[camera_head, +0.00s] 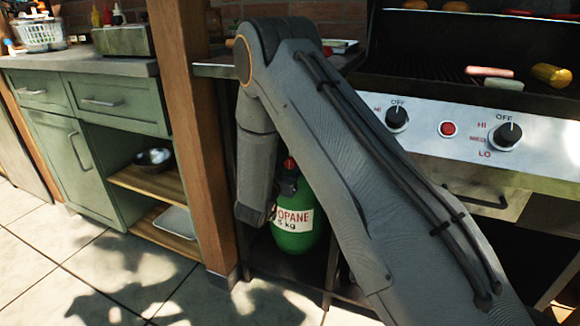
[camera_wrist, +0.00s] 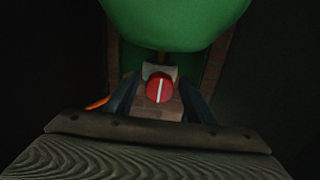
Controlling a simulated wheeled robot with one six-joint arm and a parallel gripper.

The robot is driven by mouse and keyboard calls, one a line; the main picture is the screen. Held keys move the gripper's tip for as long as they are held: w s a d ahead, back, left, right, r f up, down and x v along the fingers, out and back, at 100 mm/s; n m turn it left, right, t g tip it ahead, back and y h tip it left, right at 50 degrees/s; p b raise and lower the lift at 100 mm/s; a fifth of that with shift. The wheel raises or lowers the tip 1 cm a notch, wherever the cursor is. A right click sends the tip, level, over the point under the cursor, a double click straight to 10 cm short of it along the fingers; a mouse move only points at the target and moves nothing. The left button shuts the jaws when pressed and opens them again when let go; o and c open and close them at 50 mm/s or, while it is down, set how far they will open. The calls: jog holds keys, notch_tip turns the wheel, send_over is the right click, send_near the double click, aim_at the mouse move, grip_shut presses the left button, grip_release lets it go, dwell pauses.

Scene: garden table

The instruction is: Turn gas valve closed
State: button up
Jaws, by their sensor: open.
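A green propane tank (camera_head: 297,238) stands in the open compartment under the counter, left of the grill; my arm covers part of it. Its red valve knob (camera_head: 290,164) shows at the top of the tank. In the wrist view the knob (camera_wrist: 160,88) is round and red with a white line running nearly upright in the picture. The green tank body (camera_wrist: 175,22) fills the top of that view. My gripper (camera_wrist: 161,98) is open, with a dark finger on each side of the knob. I cannot tell whether the fingers touch it.
A wooden post (camera_head: 187,120) stands just left of the tank compartment. The grill's control panel (camera_head: 465,130) with knobs is to the right. Green cabinets (camera_head: 80,140) with open shelves stand at left. The space around the tank is dark and narrow.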

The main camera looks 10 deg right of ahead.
jog(key=c, duration=1)
jog(key=m+p, duration=0.1)
jog(key=m, duration=0.2)
jog(key=shift+r+m+p, duration=0.1)
jog(key=shift+m+p, duration=0.3)
jog(key=m+p, duration=0.1)
jog(key=m, duration=0.3)
jog(key=shift+a+m, duration=0.1)
jog(key=shift+m, duration=0.2)
jog(key=m+p, duration=0.1)
jog(key=m, duration=0.3)
jog(key=shift+p, duration=0.35)
jog(key=shift+w+m+p, duration=0.1)
jog(key=shift+m+p, duration=0.3)
jog(key=shift+m, duration=1.6)
